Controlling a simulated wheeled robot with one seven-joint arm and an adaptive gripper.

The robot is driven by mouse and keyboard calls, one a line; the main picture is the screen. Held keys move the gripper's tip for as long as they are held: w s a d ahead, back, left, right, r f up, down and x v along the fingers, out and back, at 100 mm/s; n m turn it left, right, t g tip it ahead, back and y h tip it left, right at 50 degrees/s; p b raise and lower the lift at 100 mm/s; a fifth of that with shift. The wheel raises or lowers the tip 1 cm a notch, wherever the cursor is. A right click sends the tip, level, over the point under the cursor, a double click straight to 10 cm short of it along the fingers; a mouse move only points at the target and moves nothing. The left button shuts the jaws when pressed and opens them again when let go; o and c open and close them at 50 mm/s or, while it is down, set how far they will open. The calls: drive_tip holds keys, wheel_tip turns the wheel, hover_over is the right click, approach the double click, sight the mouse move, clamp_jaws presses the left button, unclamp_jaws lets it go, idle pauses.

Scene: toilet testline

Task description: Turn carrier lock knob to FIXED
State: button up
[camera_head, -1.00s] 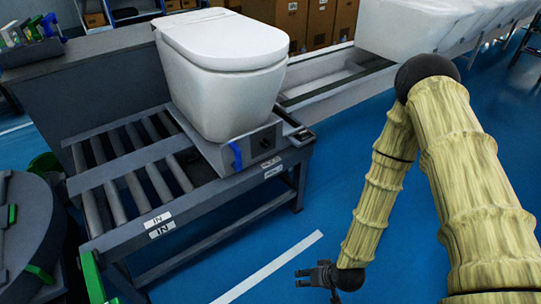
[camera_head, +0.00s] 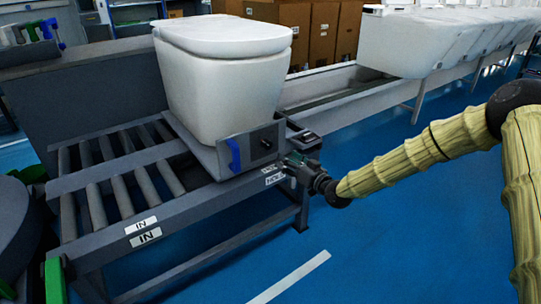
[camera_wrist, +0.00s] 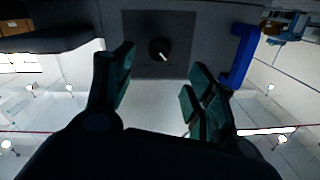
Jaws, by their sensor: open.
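The carrier lock knob (camera_head: 266,143) is a small black knob on a dark plate at the front of the grey carrier (camera_head: 215,158). In the wrist view the knob (camera_wrist: 159,49) is round with a white pointer line slanting to the lower right; the plate's lettering is too small to read. My gripper (camera_head: 290,160) is to the right of and slightly below the knob in the head view. In the wrist view its open fingers (camera_wrist: 160,78) stand on either side of the knob's column, apart from it and empty.
A white toilet (camera_head: 225,85) stands on the carrier. A blue lever (camera_head: 233,155) sits left of the knob, and in the wrist view it is close to the right finger (camera_wrist: 240,55). The roller conveyor (camera_head: 130,190) extends left. Blue floor on the right is open.

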sight(269, 145)
drive_tip(key=b+x, duration=0.2)
drive_tip(key=x, duration=0.7)
drive_tip(key=shift+w+r, duration=0.2)
drive_tip(key=shift+w, duration=0.1)
drive_tip(key=shift+x, duration=0.75)
drive_tip(key=shift+r, duration=0.1)
drive_tip(key=c, duration=1)
